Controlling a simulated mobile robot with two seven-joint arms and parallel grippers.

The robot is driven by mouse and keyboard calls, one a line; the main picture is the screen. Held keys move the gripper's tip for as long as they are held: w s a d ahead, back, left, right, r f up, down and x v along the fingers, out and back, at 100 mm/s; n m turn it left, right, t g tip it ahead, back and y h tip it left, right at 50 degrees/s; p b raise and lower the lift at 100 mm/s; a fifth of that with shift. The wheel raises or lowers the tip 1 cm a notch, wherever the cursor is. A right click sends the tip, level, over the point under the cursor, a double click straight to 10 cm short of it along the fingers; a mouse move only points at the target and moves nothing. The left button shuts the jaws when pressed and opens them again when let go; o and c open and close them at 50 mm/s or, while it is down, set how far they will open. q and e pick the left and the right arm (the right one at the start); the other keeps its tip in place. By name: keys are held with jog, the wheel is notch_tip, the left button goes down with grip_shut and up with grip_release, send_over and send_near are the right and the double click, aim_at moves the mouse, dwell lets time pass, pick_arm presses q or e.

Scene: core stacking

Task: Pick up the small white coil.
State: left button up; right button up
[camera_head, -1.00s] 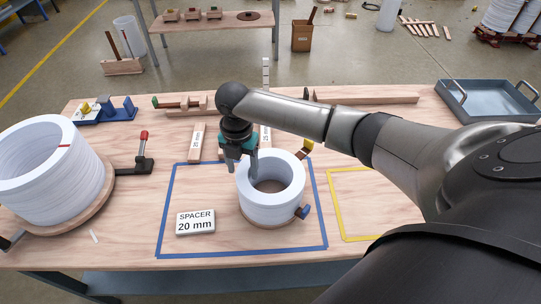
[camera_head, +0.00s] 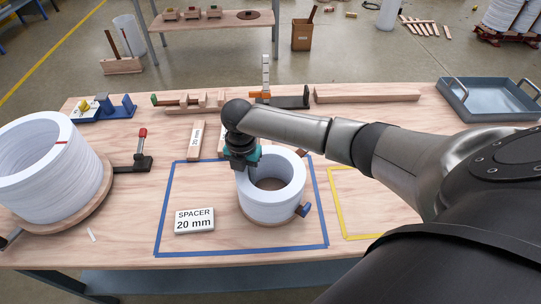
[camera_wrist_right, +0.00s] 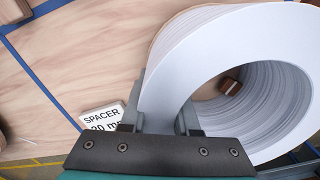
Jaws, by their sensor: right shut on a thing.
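The small white coil (camera_head: 271,205) stands upright on a thin wooden disc inside the blue taped square on the table. It also fills the upper right of the right wrist view (camera_wrist_right: 215,70). My right gripper (camera_head: 241,172) comes down onto the coil's far left wall. In the wrist view its fingers (camera_wrist_right: 163,118) straddle that wall, one outside and one in the hollow, and are shut on it. The finger tips are partly hidden by the wall. The coil still rests at table level. My left gripper is not in view.
A 20 mm spacer block (camera_head: 194,220) lies left of the coil. A larger white coil (camera_head: 50,175) on a wooden disc stands at the left. A blue-grey tray (camera_head: 490,100) sits at the back right. The yellow taped area (camera_head: 345,205) is partly behind my arm.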

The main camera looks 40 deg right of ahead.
grip_shut()
dwell(0.8)
